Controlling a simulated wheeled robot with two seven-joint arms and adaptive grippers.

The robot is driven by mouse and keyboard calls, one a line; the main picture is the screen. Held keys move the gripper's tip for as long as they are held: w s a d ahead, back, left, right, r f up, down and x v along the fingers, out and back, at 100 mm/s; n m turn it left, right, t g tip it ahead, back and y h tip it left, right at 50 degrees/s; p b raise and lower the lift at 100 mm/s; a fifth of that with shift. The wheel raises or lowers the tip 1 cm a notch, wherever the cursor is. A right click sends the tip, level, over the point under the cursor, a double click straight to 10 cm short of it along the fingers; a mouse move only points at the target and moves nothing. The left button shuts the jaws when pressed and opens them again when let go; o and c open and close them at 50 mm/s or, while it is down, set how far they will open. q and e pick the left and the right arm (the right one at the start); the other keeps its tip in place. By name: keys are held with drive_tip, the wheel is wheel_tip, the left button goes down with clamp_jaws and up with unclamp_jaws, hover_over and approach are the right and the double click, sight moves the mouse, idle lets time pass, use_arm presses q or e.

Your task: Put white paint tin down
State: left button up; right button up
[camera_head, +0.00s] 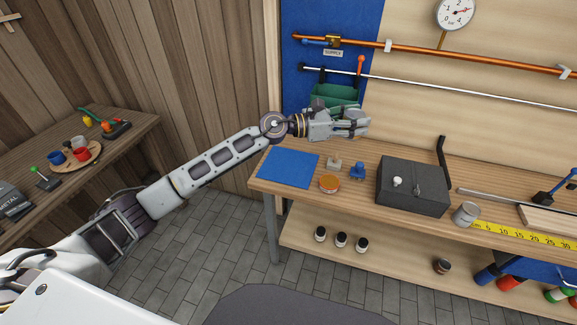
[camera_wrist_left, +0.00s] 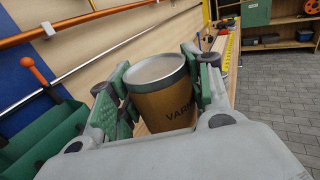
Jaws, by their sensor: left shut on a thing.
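My left gripper (camera_head: 362,122) is over the back left of the workbench (camera_head: 300,198), shut on a tin (camera_wrist_left: 165,103). In the left wrist view the tin has a pale grey top and a tan label with dark letters beginning "VAR", and sits between green finger pads. The held tin looks tan, not white. In the head view the fingers mostly hide it. A small pale grey tin (camera_head: 466,214) stands on the bench front, right of a black box; I cannot tell its contents. My right gripper is not in view.
A blue mat (camera_head: 287,168) lies bare at the bench's left end. Beside it are an orange-topped round tin (camera_head: 329,184), a small beige block (camera_head: 334,164) and a blue piece (camera_head: 357,171). The black box (camera_head: 412,188) and green bin (camera_head: 332,95) are close by.

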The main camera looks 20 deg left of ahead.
use_arm(q)
drive_tip(key=shift+w+a+f+t, duration=0.2)
drive_tip(key=shift+w+a+t, duration=0.1)
drive_tip(key=shift+w+a, duration=0.1)
drive_tip(key=w+a+f+n+t+y, duration=0.4)
drive_tip(key=a+f, duration=0.3)
drive_tip(key=a, duration=0.3)
drive_tip(key=w+a+f+n+t+y, duration=0.45)
drive_tip(key=a+f, duration=0.35)
drive_tip(key=a, duration=0.2)
drive_tip(key=shift+m+g, duration=0.45)
wheel_tip(320, 180, down, 6)
drive_tip(key=b, duration=0.5)
drive_tip(key=shift+s+r, duration=0.1)
drive_tip(key=shift+f+b, duration=0.3)
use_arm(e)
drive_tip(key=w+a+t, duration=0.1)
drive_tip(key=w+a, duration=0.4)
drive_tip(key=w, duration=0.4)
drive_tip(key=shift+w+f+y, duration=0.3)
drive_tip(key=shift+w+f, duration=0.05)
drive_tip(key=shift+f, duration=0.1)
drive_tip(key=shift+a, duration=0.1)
use_arm(q)
drive_tip(key=shift+f, duration=0.1)
